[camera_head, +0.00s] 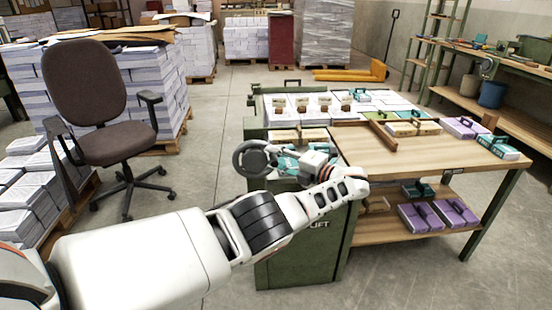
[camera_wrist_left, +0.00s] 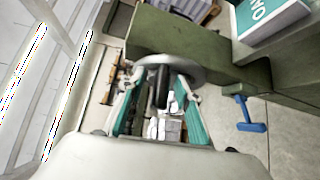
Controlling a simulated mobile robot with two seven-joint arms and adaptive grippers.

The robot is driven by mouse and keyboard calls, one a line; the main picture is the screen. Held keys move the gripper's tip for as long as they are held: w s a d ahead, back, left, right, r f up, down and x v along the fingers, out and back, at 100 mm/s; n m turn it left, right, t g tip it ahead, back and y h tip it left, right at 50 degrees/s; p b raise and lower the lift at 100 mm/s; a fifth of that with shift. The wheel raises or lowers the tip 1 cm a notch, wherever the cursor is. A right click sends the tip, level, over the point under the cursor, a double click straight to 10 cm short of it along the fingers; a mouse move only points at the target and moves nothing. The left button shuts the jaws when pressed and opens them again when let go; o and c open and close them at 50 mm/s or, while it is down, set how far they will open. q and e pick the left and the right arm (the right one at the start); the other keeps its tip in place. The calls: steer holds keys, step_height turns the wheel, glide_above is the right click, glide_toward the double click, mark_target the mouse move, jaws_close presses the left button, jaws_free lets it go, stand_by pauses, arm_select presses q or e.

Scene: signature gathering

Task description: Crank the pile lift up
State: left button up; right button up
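The green pile lift (camera_head: 300,245), with "LIFT" on its front, stands left of the wooden table. Its grey handwheel (camera_head: 238,160) is on the lift's left part, and its rim shows in the left wrist view (camera_wrist_left: 190,70). A dark crank grip (camera_wrist_left: 161,80) sticks out from the wheel toward the wrist camera. My left gripper (camera_head: 283,158) is just right of the wheel. In the left wrist view its teal fingers (camera_wrist_left: 160,88) stand apart on either side of the grip, with gaps visible. My right gripper is not in view.
Paper stacks lie on the lift's top. The wooden table (camera_head: 440,160) with boxes is close on the right. An office chair (camera_head: 100,110) and paper piles (camera_head: 25,200) stand at left. A blue lever-like part (camera_wrist_left: 249,115) shows in the wrist view. Floor between chair and lift is clear.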

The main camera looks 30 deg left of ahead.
arm_select(q)
step_height(320, 180, up, 10)
steer(key=shift+d+f, duration=0.15)
steer(key=shift+f, duration=0.05)
steer(key=shift+r, duration=0.3)
stand_by(0.3)
